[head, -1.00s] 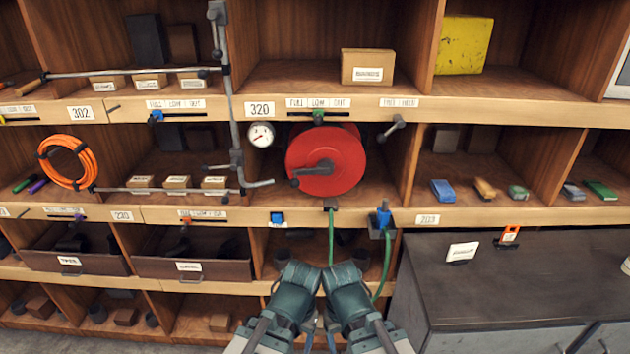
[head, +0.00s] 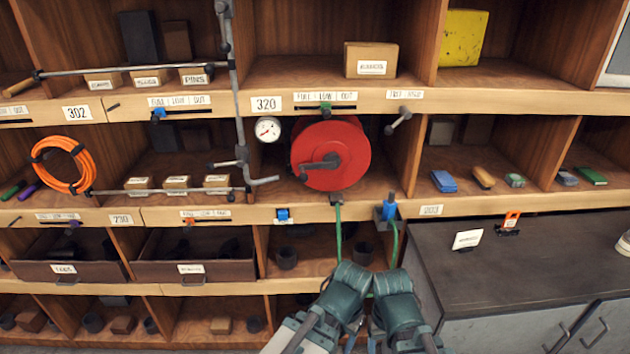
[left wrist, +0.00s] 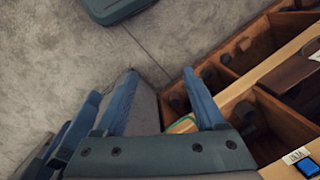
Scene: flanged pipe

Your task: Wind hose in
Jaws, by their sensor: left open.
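A red hose reel (head: 345,160) with a dark crank handle (head: 318,166) sits in the middle-row bay under label 320. A green hose (head: 338,232) hangs from a small guide (head: 336,199) below the reel. Another green length (head: 394,240) hangs below a blue nozzle (head: 388,208) in a dark holder on the shelf edge; the lower hose is hidden behind my arms. My left gripper (left wrist: 162,90) is open in the left wrist view, apart from reel and crank. My right arm (head: 400,305) shows low in the head view, but its jaws cannot be made out.
A gauge (head: 267,129) and a grey vertical pipe (head: 238,110) with a bent lower end stand left of the reel. A knobbed lever (head: 398,121) juts from the shelf edge at right. A dark counter (head: 530,265) stands at lower right. An orange coil (head: 61,165) hangs at left.

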